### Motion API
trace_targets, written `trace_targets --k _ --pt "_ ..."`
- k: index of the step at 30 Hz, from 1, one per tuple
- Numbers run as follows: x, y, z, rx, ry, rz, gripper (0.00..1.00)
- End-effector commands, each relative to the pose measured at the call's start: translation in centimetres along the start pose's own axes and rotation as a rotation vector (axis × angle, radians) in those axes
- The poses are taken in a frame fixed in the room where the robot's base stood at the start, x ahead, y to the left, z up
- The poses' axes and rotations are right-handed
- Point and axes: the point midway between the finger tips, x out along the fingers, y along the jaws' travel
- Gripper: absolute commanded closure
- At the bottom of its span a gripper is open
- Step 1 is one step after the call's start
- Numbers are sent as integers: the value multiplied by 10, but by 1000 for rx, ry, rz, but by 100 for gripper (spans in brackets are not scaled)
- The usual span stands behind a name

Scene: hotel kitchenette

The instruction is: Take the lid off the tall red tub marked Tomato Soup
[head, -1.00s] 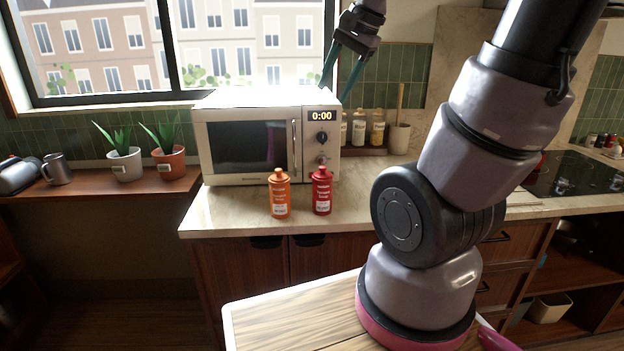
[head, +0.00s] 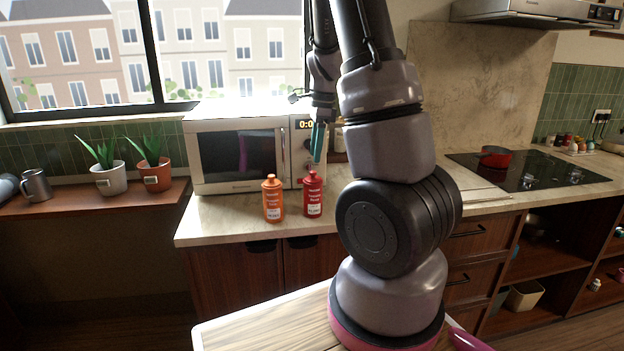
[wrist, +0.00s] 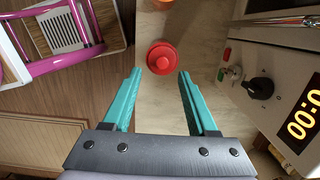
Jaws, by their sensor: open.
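The tall red tub (head: 313,197) stands upright on the counter in front of the microwave, with its red lid (wrist: 162,57) on. Its label is too small to read surely. A similar orange tub (head: 273,200) stands just left of it, also lidded. My gripper (head: 316,160) is above the red tub, pointing down. In the wrist view my gripper (wrist: 158,73) is open, with teal fingers apart and empty. The red lid lies just beyond the fingertips, roughly centred between them. The wrist view looks down on the lid and hides most of the tub's body.
The microwave (head: 238,155) stands close behind the tubs; its knob (wrist: 259,88) is to the right in the wrist view. Two potted plants (head: 154,172) are on the left shelf. A red pot (head: 495,156) sits on the hob. The counter front (head: 235,229) is bare.

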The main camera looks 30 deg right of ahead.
Motion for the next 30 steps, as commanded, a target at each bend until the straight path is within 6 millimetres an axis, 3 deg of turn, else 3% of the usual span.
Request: trace_targets --k 5,13,23,27,28,30 --pt "13 -1 0 -2 1 1 41" --pt "52 -4 -2 0 0 2 41" --pt "58 -4 -1 -3 -1 -1 41" --pt "58 -4 -1 -3 -1 -1 95" --pt "58 -4 -1 -3 -1 -1 100" --pt "58 -4 -1 -3 -1 -1 100"
